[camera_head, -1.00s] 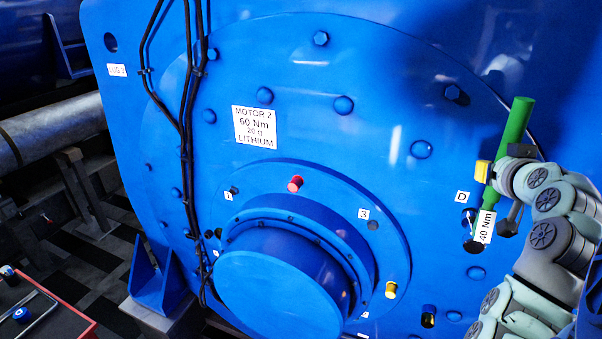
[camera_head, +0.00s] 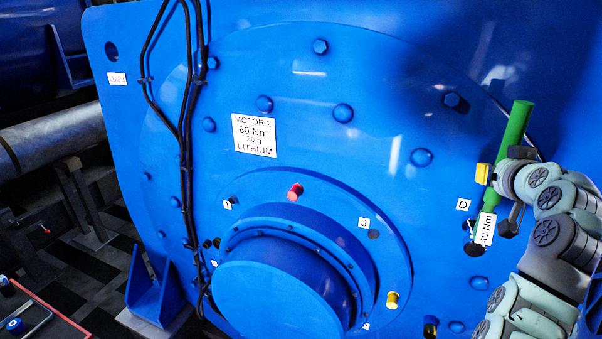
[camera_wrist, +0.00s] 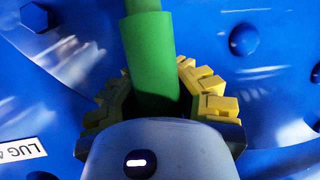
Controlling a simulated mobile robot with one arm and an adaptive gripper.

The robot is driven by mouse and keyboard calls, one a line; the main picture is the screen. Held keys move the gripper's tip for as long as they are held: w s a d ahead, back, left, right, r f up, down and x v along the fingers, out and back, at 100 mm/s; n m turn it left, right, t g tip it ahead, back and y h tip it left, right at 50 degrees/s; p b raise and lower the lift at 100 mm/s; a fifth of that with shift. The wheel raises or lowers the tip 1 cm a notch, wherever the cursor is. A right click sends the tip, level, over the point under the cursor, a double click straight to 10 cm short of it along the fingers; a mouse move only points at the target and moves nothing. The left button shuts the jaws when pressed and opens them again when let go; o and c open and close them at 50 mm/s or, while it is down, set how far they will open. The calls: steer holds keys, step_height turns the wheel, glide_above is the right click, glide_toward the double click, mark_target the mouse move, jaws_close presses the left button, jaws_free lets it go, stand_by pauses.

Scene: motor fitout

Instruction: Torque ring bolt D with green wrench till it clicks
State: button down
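My gripper (camera_head: 484,174) is shut on the handle of the green wrench (camera_head: 515,128). The wrench stands nearly upright, its dark head low and its 40 Nm tag (camera_head: 487,230) beside the head. The label D (camera_head: 463,204) is on the blue motor face just left of the wrench. The dark head is close to the bolt below label D; whether it is seated on it I cannot tell. In the wrist view the green handle (camera_wrist: 151,60) runs between the yellow finger pads.
The blue motor (camera_head: 300,120) fills the view, with several ring bolts and a protruding hub (camera_head: 275,295). Black cables (camera_head: 187,130) run down its left side. A red-edged tray (camera_head: 55,318) with tools is at the lower left.

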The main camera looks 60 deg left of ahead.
steer(key=shift+w+d+m+y+b, duration=0.35)
steer(key=shift+w+d+b, duration=0.2)
steer(key=shift+d+b, duration=0.45)
steer(key=shift+a+r, duration=0.1)
steer(key=shift+r, duration=0.05)
steer(key=shift+w+d+f+m+y+b, duration=0.1)
steer(key=shift+w+d+m+y+b, duration=0.1)
steer(key=shift+w+d+m+b, duration=0.4)
steer(key=shift+w+d+f+m+y+b, duration=0.15)
steer(key=shift+d+b, duration=0.15)
steer(key=shift+b, duration=0.55)
steer(key=shift+s+r, duration=0.1)
steer(key=shift+d, duration=0.1)
steer(key=shift+w+d+f+m+y+b, duration=0.2)
steer(key=shift+w+d+m+b, duration=0.15)
steer(key=shift+b, duration=0.25)
steer(key=shift+w+d+f+m+y+b, duration=0.15)
steer(key=shift+w+d+y+b, duration=0.1)
steer(key=shift+d+b, duration=0.25)
